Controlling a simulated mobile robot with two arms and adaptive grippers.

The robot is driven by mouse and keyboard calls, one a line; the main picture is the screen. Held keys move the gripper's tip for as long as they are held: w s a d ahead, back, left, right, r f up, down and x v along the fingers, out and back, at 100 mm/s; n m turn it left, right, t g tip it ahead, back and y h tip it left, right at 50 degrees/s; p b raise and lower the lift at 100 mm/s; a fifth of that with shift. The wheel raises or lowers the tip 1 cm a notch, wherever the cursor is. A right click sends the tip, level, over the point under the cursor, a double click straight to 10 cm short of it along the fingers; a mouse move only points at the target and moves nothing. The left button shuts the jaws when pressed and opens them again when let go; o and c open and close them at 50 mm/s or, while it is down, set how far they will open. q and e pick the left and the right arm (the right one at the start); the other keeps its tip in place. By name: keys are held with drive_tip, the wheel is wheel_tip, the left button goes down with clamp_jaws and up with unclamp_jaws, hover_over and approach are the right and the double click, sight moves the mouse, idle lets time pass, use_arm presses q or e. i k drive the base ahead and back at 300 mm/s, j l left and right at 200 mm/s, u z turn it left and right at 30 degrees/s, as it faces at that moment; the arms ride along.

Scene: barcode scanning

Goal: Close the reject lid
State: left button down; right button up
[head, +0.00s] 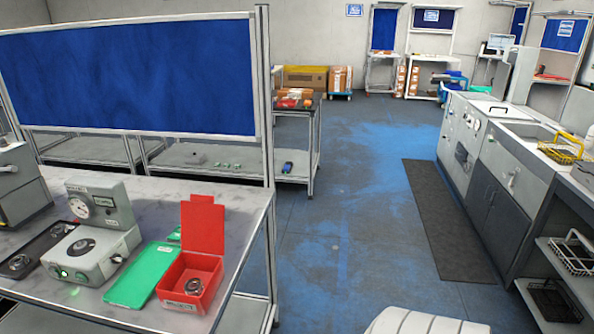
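A red reject box (172,299) sits near the right front edge of the grey workbench (238,222). Its red lid (204,226) stands upright at the back, so the box is open. A small round metal part (194,287) lies inside it. Neither of my grippers shows in the head view. A white ribbed shape at the bottom edge may be part of my own body; I cannot tell.
A green tray (141,275) lies just left of the red box. A grey gauge device (98,232) and a dark tray (38,245) with a round metal part stand further left. A blue panel (135,77) rises behind the bench.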

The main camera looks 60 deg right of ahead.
sight(202, 222)
drive_tip(key=l+u, duration=0.1)
drive_tip(key=u, duration=0.25)
drive_tip(key=l+u, duration=0.1)
drive_tip(key=u, duration=0.25)
drive_tip(key=k+l+u, duration=0.2)
drive_tip(key=l, duration=0.25)
drive_tip(key=l+u, duration=0.2)
drive_tip(key=l, duration=0.25)
drive_tip(key=k+l+u, duration=0.25)
drive_tip(key=l, duration=0.15)
drive_tip(key=k+l+u, duration=0.2)
drive_tip(key=l, duration=0.2)
drive_tip(key=k+l, duration=0.2)
drive_tip(key=l, duration=0.2)
drive_tip(key=k+l, duration=0.2)
drive_tip(key=l, duration=0.25)
drive_tip(key=k+l+u, duration=0.1)
drive_tip(key=l, duration=0.3)
drive_tip(key=k+l, duration=0.55)
drive_tip(key=l, duration=0.25)
drive_tip(key=k+l+u, duration=0.1)
drive_tip(key=k+l, duration=0.15)
drive_tip(key=l, duration=0.2)
